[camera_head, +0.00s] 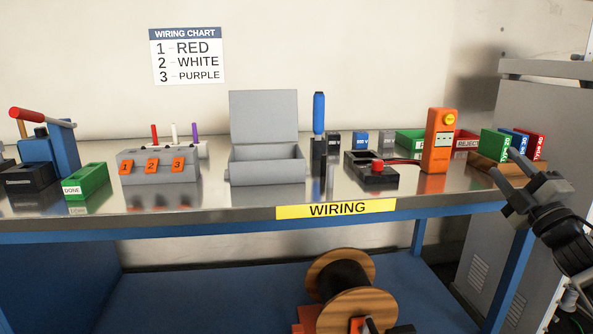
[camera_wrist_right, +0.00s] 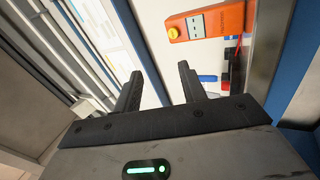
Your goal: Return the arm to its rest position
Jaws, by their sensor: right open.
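My right gripper (camera_head: 504,163) is at the right end of the bench in the head view. Its two fingers are apart with nothing between them, and they overlap the wooden holder (camera_head: 487,165) in the picture. In the right wrist view the same gripper (camera_wrist_right: 160,71) shows two dark, spread fingers with an empty gap. The arm comes in from the right edge. My left gripper is not visible.
The metal-topped wiring bench (camera_head: 240,202) carries a green DONE bin (camera_head: 86,182), a grey numbered block (camera_head: 160,172), an open grey box (camera_head: 267,165) and an orange tester (camera_head: 438,142). A grey cabinet (camera_head: 545,105) stands close on the right. A wooden spool (camera_head: 345,310) sits low in front.

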